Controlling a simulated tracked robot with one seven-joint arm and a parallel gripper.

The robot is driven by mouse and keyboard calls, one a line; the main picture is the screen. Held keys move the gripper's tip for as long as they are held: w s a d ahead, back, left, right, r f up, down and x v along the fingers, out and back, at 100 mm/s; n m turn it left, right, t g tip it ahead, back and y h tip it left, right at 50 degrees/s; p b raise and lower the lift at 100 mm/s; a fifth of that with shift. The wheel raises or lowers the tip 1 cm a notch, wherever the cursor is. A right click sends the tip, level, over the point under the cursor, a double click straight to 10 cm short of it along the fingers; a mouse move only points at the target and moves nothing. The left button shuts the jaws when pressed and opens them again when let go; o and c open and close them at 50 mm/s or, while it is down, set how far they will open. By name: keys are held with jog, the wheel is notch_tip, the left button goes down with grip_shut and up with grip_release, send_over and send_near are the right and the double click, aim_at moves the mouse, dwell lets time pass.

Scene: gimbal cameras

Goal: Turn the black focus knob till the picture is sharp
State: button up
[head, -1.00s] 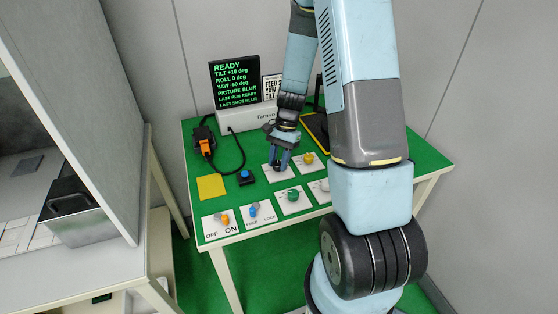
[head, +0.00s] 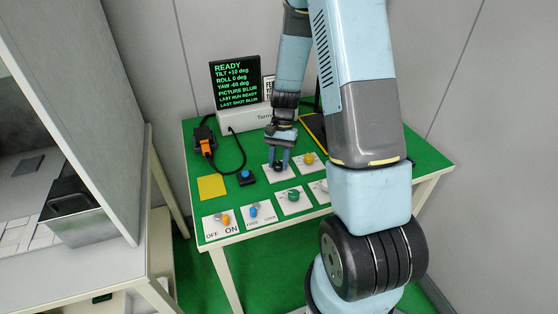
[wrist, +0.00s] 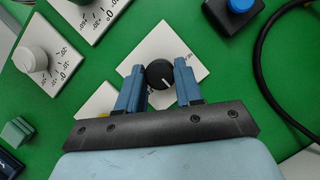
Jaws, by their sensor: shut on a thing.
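The black focus knob (wrist: 160,75) stands on a white plate (wrist: 187,47) with a scale, and a white pointer line shows on its top. My gripper (wrist: 160,84) is shut on the knob, with one blue finger on each side of it. In the head view my gripper (head: 279,165) points down at the knob, which is mostly hidden between the fingers. The black display (head: 235,83) reads READY, TILT +10 deg, ROLL 0 deg, YAW -60 deg, PICTURE BLUR, LAST RUN READY and LAST SHOT BLUR.
Close by are a yellow knob (head: 307,158), a green knob (head: 293,195), a white knob (wrist: 30,59) and a blue button (head: 246,175). Two toggle switches, orange (head: 225,218) and blue (head: 253,211), sit at the front left. A black cable (head: 240,150) curves behind the button.

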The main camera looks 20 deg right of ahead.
jog(key=o, duration=1)
jog(key=shift+o, duration=0.2)
jog(key=shift+w+r, duration=0.1)
jog(key=v, duration=1.3)
jog(key=shift+r, duration=0.25)
dwell(0.3)
